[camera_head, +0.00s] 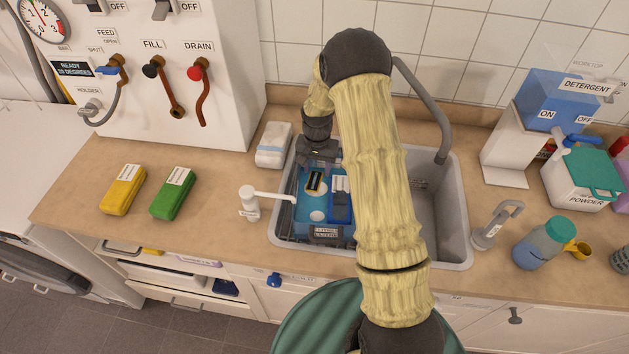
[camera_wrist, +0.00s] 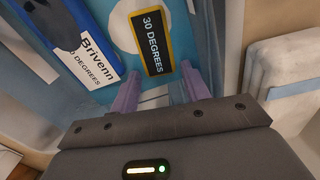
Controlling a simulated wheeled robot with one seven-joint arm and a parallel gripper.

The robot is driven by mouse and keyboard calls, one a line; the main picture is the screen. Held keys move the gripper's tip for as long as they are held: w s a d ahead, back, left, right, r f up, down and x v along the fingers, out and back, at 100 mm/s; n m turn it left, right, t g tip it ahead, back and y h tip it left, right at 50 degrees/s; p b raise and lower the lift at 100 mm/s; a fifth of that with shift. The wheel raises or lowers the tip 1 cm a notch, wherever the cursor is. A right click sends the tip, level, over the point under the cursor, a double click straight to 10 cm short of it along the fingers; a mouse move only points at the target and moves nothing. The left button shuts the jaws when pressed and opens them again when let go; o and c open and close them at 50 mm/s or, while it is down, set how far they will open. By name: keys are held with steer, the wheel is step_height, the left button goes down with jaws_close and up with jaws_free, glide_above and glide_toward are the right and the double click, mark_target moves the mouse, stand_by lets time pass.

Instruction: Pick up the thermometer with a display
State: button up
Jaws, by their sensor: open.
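The thermometer (camera_wrist: 153,42) has a black display reading "30 DEGREES" in a yellow frame. In the head view the thermometer (camera_head: 314,182) is small, over the blue-floored left basin of the sink. In the wrist view my gripper (camera_wrist: 161,74) shows two purple fingers, apart and empty, just short of the thermometer's near end. The thermometer is not between the fingers as far as I can see. In the head view my gripper (camera_head: 320,155) points down over the back of the left basin, its fingertips hard to make out.
A blue item (camera_wrist: 88,45) labelled "Brivenn 30 DEGREES" is close left of the thermometer. A white block (camera_head: 273,145) stands beside the sink. A white tap (camera_head: 250,202) reaches over the basin's left edge. Yellow (camera_head: 122,190) and green (camera_head: 173,193) packs lie on the counter.

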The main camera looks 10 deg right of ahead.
mark_target(317, 173)
steer(key=shift+f, duration=0.85)
steer(key=c, duration=0.6)
steer(key=shift+r, duration=0.15)
steer(key=shift+c, duration=0.2)
step_height(317, 173, up, 18)
steer(key=b, duration=0.3)
